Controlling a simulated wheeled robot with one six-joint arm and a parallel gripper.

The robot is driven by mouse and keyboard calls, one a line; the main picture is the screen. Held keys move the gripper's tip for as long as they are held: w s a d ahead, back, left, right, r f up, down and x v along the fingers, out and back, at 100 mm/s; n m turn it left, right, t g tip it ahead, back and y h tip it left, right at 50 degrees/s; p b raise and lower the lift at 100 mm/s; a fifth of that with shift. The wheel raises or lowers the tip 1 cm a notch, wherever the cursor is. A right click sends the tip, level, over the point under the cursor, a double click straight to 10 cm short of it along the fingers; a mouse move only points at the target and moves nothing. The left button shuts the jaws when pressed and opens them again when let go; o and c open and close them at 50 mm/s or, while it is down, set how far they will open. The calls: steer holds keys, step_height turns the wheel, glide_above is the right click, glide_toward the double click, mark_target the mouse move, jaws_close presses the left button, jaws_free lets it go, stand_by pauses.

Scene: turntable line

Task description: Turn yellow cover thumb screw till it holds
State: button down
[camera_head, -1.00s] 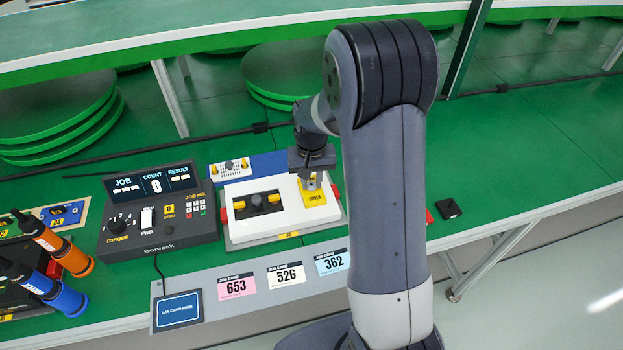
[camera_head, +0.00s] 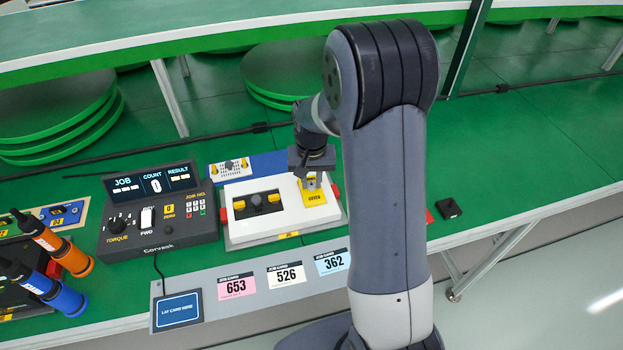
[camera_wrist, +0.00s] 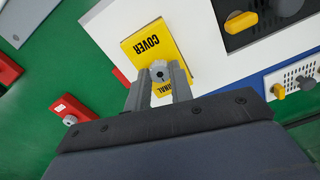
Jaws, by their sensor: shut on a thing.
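The yellow cover (camera_head: 318,198), marked COVER, lies on the right part of the white housing (camera_head: 270,219). In the wrist view the cover (camera_wrist: 150,48) shows more of its lettering, partly hidden by my fingers. The grey knurled thumb screw (camera_wrist: 160,70) stands at the cover, between my two fingertips. My gripper (camera_wrist: 160,76) is shut on the thumb screw, from above. In the head view my gripper (camera_head: 309,183) hides the screw.
A dark recess with a black knob and yellow parts (camera_head: 257,203) lies left of the cover. A torque controller (camera_head: 158,212) stands left of the housing. Job cards (camera_head: 286,274) lie in front. Orange and blue drivers (camera_head: 62,250) stand far left.

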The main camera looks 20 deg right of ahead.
mark_target(311, 184)
steer(key=m, duration=0.5)
steer(key=shift+b, duration=0.3)
steer(key=m, duration=0.5)
steer(key=shift+m, duration=0.4)
steer(key=c, duration=1.2)
jaws_free()
steer(key=shift+c, duration=0.2)
step_height(311, 184, up, 11)
steer(key=shift+f, duration=0.1)
